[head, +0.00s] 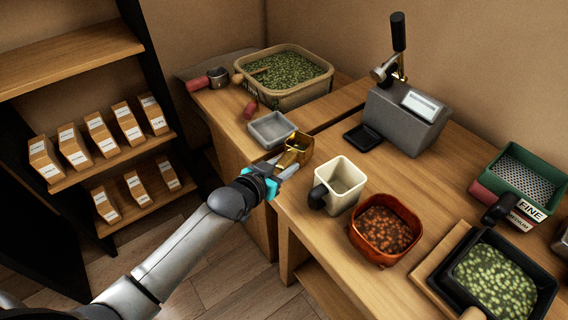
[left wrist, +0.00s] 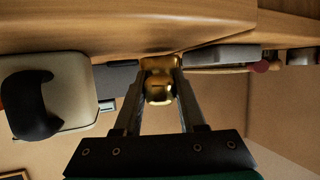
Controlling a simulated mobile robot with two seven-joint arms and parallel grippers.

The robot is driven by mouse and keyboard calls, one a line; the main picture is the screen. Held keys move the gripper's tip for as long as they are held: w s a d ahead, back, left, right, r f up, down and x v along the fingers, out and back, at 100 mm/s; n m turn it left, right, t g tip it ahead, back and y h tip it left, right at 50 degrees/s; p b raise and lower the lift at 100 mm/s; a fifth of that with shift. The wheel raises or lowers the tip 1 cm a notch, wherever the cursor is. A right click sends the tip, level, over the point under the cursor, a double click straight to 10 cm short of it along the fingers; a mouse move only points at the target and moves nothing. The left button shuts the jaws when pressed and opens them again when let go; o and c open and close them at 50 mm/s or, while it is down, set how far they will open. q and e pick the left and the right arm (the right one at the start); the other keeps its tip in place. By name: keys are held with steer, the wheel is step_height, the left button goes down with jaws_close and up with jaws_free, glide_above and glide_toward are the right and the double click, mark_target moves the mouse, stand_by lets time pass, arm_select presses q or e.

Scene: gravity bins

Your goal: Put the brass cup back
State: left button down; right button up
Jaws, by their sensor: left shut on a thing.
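The brass cup (head: 294,150) is small and gold-coloured, near the table's front left edge in the head view. My left gripper (head: 284,167) is shut on it. In the left wrist view the brass cup (left wrist: 159,84) sits between the two fingertips of my left gripper (left wrist: 160,90), and that picture is upside down. Whether the cup touches the table is unclear. My right gripper is in neither view.
A grey tray (head: 271,130) lies just behind the cup. A cream mug (head: 345,184) with a black handle and a red-brown bowl (head: 384,230) stand to the right. A bin of green beans (head: 286,72), a grey scale device (head: 405,115) and a shelf of packets (head: 98,55) are around.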

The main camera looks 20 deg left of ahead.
arm_select(q)
steer(key=shift+f+b, duration=0.4)
steer(key=shift+f, duration=0.1)
stand_by(0.5)
steer(key=shift+c, duration=2)
jaws_free()
steer(key=p+v, duration=0.3)
steer(key=v, duration=1.2)
steer(key=shift+p, duration=0.4)
steer(key=shift+s, duration=0.1)
